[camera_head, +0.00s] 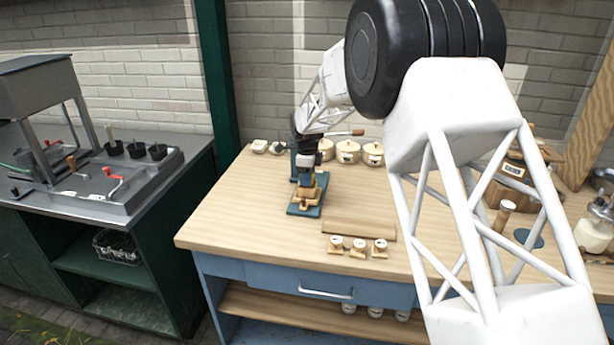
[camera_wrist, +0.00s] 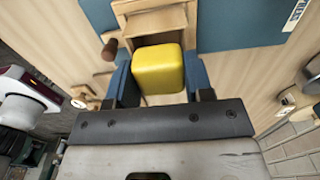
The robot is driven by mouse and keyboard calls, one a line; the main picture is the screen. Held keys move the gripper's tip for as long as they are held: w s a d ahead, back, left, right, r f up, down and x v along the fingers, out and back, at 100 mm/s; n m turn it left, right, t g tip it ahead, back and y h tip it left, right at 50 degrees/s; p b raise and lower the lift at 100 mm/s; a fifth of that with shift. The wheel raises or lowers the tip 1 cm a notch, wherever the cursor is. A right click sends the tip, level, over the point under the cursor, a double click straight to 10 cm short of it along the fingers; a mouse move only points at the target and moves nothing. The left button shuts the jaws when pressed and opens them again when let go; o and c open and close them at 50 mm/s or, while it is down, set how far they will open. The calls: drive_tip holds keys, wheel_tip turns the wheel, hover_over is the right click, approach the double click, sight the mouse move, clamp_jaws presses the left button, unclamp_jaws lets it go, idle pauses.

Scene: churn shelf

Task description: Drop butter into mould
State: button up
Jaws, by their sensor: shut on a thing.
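The butter (camera_wrist: 158,68) is a yellow rounded block in the wrist view. My gripper (camera_wrist: 158,82) is shut on it, with one blue finger on each side. The wooden mould (camera_wrist: 152,22) lies just beyond the butter in the wrist view, with a round brown peg at its left. It sits on a blue board (camera_wrist: 235,22). In the head view, my gripper (camera_head: 307,165) points down over the mould (camera_head: 306,199) on the blue board (camera_head: 297,211). The butter is hard to make out there. The gap between butter and mould cannot be judged exactly.
Several cream lidded pots (camera_head: 347,151) stand along the table's back. A wooden block (camera_head: 358,229) and small stamps (camera_head: 358,249) lie in front, to the right of the mould. The table's front left is clear.

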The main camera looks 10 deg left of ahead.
drive_tip(key=shift+f, duration=0.5)
idle(0.8)
drive_tip(key=o, duration=1)
drive_tip(key=shift+c, duration=0.2)
drive_tip(key=c, duration=0.4)
drive_tip(key=shift+o, duration=0.2)
drive_tip(key=shift+r, duration=0.2)
drive_tip(key=shift+r, duration=4.7)
